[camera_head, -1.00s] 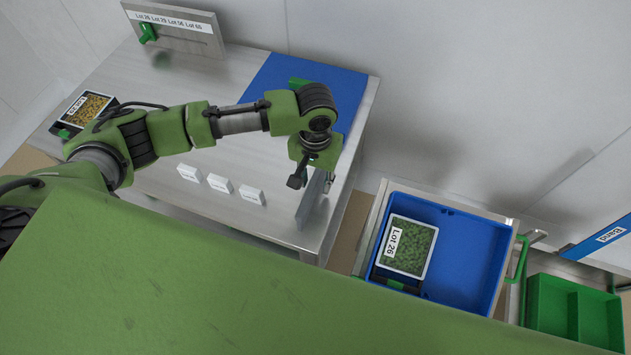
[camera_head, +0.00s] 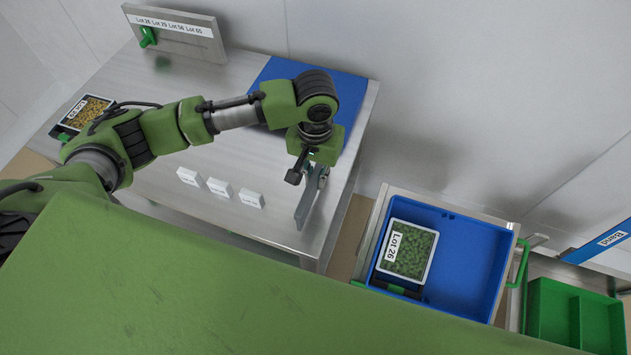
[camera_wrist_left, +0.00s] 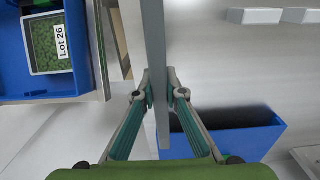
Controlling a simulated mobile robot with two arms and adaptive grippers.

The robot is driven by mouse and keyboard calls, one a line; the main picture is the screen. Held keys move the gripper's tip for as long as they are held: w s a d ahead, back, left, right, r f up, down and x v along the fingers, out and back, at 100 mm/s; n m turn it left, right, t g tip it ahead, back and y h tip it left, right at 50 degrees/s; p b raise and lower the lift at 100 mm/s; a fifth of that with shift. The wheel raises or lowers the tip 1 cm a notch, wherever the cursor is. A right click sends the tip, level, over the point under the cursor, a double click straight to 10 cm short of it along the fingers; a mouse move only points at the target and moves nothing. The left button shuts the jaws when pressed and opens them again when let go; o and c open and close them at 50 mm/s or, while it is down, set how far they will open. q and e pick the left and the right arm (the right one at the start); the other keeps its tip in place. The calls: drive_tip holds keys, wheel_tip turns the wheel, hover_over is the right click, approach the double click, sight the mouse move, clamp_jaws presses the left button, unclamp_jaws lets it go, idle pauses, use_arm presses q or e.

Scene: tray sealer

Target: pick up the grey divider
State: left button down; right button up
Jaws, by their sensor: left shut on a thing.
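The grey divider (camera_head: 306,204) is a thin upright plate near the right edge of the steel table. In the left wrist view the divider (camera_wrist_left: 159,60) runs between the two fingers. My left gripper (camera_head: 318,178) is shut on it, with a finger touching each face; it also shows in the left wrist view (camera_wrist_left: 160,95). I cannot tell whether the divider's lower edge touches the table. My right gripper is not in view.
Several small white cards (camera_head: 220,187) stand left of the divider. A blue bin (camera_head: 470,262) holding a Lot 26 tray (camera_head: 407,251) stands right of the table (camera_head: 170,207), beside a green crate (camera_head: 548,306).

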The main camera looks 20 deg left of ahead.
use_arm(q)
drive_tip(key=s+d+r, duration=0.3)
drive_tip(key=s+r, duration=0.6)
drive_tip(key=s, duration=0.4)
drive_tip(key=w+a+r, duration=0.5)
drive_tip(key=a+r, duration=0.2)
drive_tip(key=a, duration=0.1)
drive_tip(key=shift+a+r, duration=0.25)
drive_tip(key=shift+a, duration=0.1)
drive_tip(key=shift+w+p, duration=0.25)
drive_tip(key=shift+p, duration=0.05)
